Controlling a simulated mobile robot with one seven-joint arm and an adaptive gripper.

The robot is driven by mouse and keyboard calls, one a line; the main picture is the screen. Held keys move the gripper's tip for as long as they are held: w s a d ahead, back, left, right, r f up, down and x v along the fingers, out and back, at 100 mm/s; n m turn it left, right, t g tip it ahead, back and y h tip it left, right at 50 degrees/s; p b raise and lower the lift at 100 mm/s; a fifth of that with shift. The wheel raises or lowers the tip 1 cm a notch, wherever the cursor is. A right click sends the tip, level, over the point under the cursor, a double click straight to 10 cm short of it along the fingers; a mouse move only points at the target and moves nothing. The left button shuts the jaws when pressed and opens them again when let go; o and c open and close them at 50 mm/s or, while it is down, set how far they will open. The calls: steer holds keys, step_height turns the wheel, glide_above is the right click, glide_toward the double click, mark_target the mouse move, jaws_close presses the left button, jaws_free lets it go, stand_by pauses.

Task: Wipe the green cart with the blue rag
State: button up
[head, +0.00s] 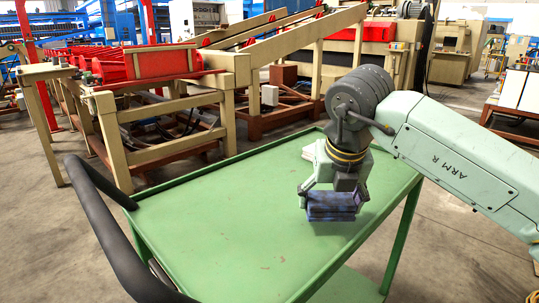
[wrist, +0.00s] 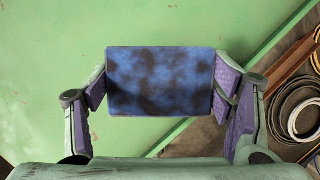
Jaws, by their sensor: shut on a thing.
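The green cart (head: 215,240) stands in front of me with its flat top showing; several small reddish scuffs mark it. The top also fills much of the wrist view (wrist: 40,60). My gripper (head: 331,207) is shut on the blue rag (head: 332,206), a folded block, over the right part of the cart top. In the wrist view the rag (wrist: 160,80) has dark stains and sits between both purple-padded fingers of my gripper (wrist: 160,88). I cannot tell whether its underside touches the top.
A black handle (head: 120,240) rises at the cart's left end. Beige and red machinery (head: 150,100) stands behind. Coiled hoses (wrist: 295,105) lie beyond the edge. The cart top's left half is clear.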

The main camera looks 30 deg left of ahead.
steer(key=shift+r+p, duration=1.35)
steer(key=shift+r, duration=1)
